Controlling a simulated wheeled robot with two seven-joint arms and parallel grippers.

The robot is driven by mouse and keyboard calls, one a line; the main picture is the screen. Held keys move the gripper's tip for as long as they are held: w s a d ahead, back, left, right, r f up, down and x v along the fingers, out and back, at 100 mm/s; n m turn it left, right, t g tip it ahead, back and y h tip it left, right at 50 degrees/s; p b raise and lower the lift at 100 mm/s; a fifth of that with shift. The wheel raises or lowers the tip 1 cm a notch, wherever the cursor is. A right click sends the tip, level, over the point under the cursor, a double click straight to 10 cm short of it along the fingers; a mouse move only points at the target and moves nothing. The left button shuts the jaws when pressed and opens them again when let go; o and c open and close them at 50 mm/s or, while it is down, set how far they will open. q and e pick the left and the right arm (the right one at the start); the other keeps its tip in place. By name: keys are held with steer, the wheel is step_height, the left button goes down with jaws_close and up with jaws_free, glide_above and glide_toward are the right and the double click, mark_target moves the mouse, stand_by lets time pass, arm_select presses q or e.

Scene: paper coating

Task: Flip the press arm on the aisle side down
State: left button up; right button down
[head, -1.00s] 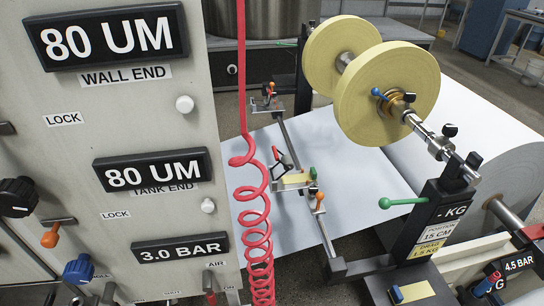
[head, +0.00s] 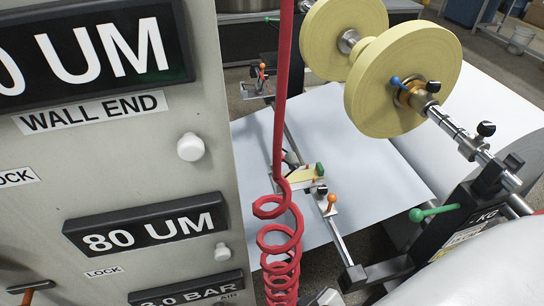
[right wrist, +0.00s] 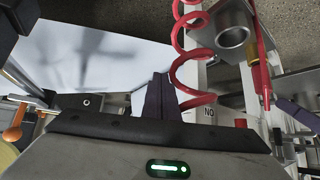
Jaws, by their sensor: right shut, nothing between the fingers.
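Two levers could be the press arm, and I cannot tell which one the task means. A lever with a green knob (head: 430,211) sticks out to the left from the black near stand (head: 462,222). An orange-knobbed lever (head: 331,200) stands up on the metal rail (head: 332,237) over the paper web, beside a small green-knobbed clamp (head: 319,169). My right gripper shows in the right wrist view (right wrist: 160,92) with its dark fingers together and empty, apart from any lever. An orange knob (right wrist: 13,133) shows at that view's left edge. My left gripper is not in view.
The grey control panel (head: 120,180) fills the left. A red coiled hose (head: 279,215) hangs before the rail and loops close to my fingers in the right wrist view (right wrist: 183,75). Yellow rolls (head: 400,88) on a shaft stand above the white paper (head: 375,175).

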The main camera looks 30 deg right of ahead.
steer(key=w+d+r+n+t+h, duration=0.1)
steer(key=w+d+r+n+h, duration=0.15)
steer(key=w, duration=0.35)
steer(key=w+d+r+n+t+h, duration=0.1)
steer(key=w+d+r+n+h, duration=0.15)
steer(key=w, duration=0.35)
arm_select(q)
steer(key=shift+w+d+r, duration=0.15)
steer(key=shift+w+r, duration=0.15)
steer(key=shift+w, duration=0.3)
arm_select(e)
steer(key=w+d+r+t+h, duration=0.1)
steer(key=w+r+t+h, duration=0.1)
steer(key=w+r, duration=0.2)
steer(key=w+d+r+t+h, duration=0.2)
steer(key=w+r+h, duration=0.1)
steer(key=r, duration=0.6)
steer(key=shift+w+d+r, duration=0.15)
steer(key=shift+w+r, duration=0.1)
steer(key=shift+w, duration=0.1)
arm_select(q)
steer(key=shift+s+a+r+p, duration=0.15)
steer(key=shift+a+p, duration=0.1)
steer(key=shift+p, duration=0.05)
arm_select(e)
steer(key=x, duration=1)
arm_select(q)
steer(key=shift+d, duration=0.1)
arm_select(e)
steer(key=shift+r, duration=0.1)
